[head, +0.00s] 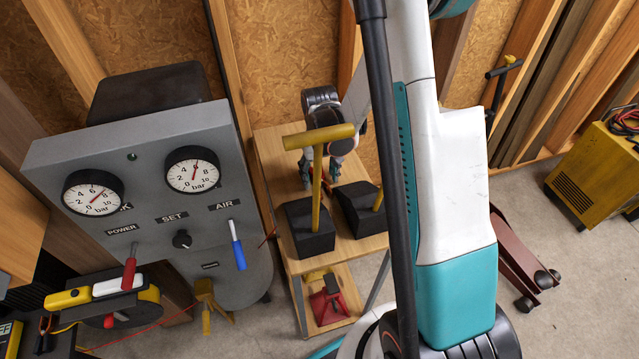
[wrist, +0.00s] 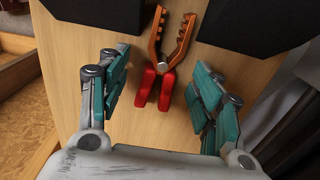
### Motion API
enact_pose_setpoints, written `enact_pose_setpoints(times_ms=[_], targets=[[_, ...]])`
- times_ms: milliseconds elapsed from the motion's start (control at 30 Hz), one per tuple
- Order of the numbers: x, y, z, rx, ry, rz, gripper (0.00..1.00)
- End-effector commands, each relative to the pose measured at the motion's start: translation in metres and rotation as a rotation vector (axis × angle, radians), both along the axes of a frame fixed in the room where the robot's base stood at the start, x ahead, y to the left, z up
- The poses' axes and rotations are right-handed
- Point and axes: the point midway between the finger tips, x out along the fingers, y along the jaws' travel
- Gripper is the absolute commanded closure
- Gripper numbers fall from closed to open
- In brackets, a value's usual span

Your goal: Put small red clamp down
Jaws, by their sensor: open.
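The small red clamp (wrist: 165,88) lies on the wooden tabletop (wrist: 190,130) in the wrist view. It has red handles toward my palm and orange-brown toothed jaws spread open, pointing away. My gripper (wrist: 161,70) is open, with one teal finger on each side of the clamp and a visible gap to both. In the head view my gripper (head: 338,150) is low over the back of the small wooden table (head: 272,148), partly hidden by a mallet handle. Only a bit of red shows beside it there.
Two black-headed mallets with yellow handles, a left one (head: 310,230) and a right one (head: 362,208), stand on the table in front of my gripper. A grey gauge panel (head: 150,150) is to the left. A red stand (head: 328,303) sits on the lower shelf.

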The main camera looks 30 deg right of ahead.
Motion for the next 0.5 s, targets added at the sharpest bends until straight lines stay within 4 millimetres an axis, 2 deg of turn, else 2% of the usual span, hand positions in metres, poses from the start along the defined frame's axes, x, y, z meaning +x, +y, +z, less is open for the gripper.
enact_pose_setpoints(times_ms=[200, 267, 400, 433, 500], targets=[[-0.0003, 0.0002, -0.0015, 0.000, 0.000, 0.000, 0.41], [-0.0002, 0.0001, -0.0015, 0.000, 0.000, 0.000, 0.52], [-0.0002, 0.0001, -0.0014, 0.000, 0.000, 0.000, 0.84], [-0.0002, 0.0001, -0.0014, 0.000, 0.000, 0.000, 0.89], [-0.0002, 0.0001, -0.0014, 0.000, 0.000, 0.000, 0.89]])
